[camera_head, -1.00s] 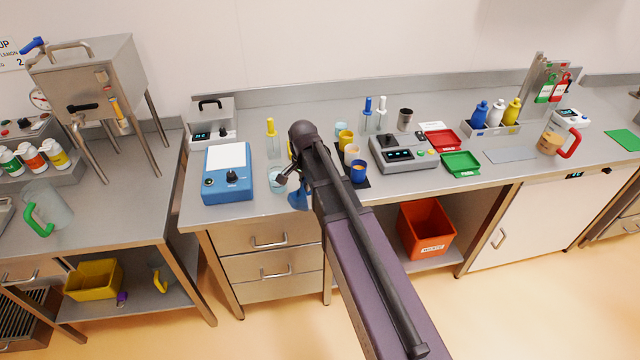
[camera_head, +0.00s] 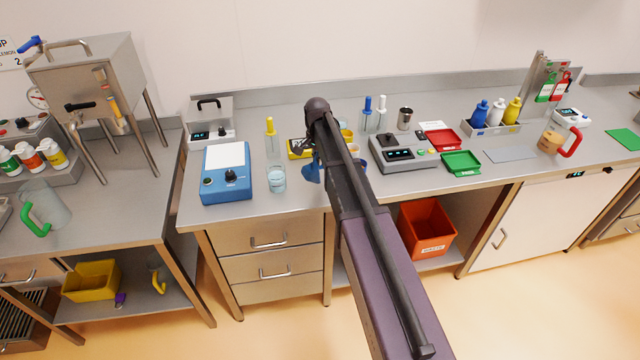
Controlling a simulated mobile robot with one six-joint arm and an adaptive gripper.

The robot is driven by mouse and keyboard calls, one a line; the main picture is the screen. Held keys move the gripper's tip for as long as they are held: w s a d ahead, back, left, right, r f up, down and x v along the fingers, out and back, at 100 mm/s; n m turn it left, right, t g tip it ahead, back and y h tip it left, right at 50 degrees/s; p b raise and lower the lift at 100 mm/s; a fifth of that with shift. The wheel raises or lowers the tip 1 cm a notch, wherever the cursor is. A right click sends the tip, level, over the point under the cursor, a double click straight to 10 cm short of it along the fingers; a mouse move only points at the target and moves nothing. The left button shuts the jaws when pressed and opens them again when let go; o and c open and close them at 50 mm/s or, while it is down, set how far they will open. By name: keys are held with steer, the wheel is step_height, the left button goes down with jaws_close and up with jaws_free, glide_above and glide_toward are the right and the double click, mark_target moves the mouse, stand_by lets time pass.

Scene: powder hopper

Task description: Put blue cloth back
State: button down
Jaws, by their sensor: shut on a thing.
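The blue cloth (camera_head: 312,172) hangs from my gripper (camera_head: 306,150) above the front part of the middle counter. My gripper is shut on it, and the cloth droops below the fingers. My dark arm crosses the middle of the view and hides part of the gripper and the counter behind it.
A beaker (camera_head: 277,180) and a blue instrument (camera_head: 227,173) stand left of the cloth. A yellow item (camera_head: 299,149) lies behind my gripper. Cups are partly hidden by my arm, with a grey instrument (camera_head: 403,153) to their right. An orange waste bin (camera_head: 426,229) sits below.

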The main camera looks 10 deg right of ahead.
steer(key=shift+w+d+f+b, duration=0.1)
steer(key=shift+w+f+b, duration=0.1)
steer(key=shift+f+b, duration=0.4)
steer(key=shift+w+d+f+b, duration=0.1)
steer(key=shift+w+f+b, duration=0.1)
steer(key=shift+f+b, duration=0.4)
steer(key=shift+w+d+f+b, duration=0.1)
steer(key=shift+w+f+b, duration=0.1)
steer(key=shift+f+b, duration=0.4)
steer(key=shift+c, duration=0.6)
jaws_free()
steer(key=shift+s, duration=0.1)
steer(key=s+n, duration=0.9)
steer(key=s, duration=2)
steer(key=shift+d, duration=0.3)
